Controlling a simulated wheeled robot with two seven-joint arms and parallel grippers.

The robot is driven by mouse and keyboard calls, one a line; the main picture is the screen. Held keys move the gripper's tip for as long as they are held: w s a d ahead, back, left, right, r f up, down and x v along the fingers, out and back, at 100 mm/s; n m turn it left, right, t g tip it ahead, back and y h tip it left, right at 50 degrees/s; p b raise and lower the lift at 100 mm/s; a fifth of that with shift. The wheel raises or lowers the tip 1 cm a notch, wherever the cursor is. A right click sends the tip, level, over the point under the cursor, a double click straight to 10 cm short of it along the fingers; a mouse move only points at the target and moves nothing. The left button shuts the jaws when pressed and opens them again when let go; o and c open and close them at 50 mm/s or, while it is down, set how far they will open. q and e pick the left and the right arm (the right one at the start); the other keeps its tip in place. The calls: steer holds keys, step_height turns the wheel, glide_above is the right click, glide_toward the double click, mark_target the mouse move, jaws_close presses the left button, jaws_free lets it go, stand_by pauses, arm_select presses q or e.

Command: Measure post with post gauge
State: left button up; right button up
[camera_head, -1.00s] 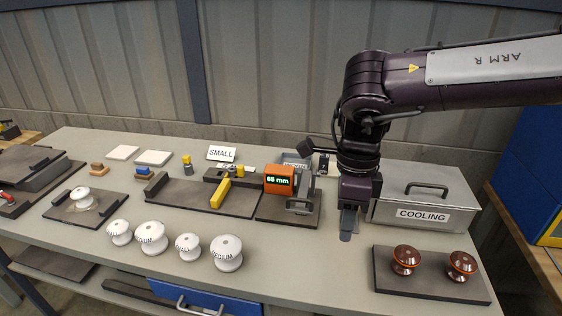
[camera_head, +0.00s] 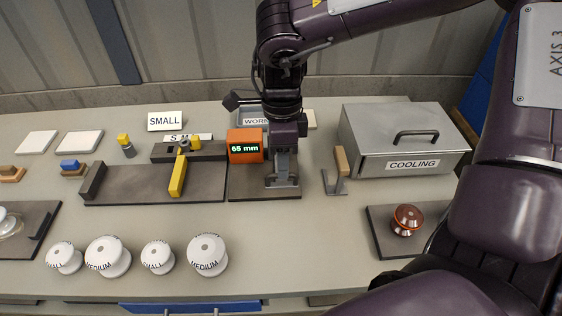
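The post gauge is an orange box (camera_head: 245,145) with a green readout of 65 mm, on a dark base plate (camera_head: 240,188). A grey metal handle-like fitting (camera_head: 283,182) stands on the plate beside the box. My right gripper (camera_head: 284,172) points down at this fitting, with its fingers over or against it. Whether the fingers are closed on it cannot be told. No separate post can be made out in the gauge. My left gripper is out of view.
White insulators marked SMALL and MEDIUM (camera_head: 208,255) stand along the front. A metal COOLING box (camera_head: 395,140) is at the right, with a wooden-handled tool (camera_head: 341,160) beside it. A brown insulator (camera_head: 406,220) sits on a dark tray (camera_head: 385,245), partly hidden by my arm.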

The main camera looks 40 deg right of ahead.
steer(key=shift+a+f, duration=0.1)
steer(key=shift+f, duration=0.85)
jaws_close()
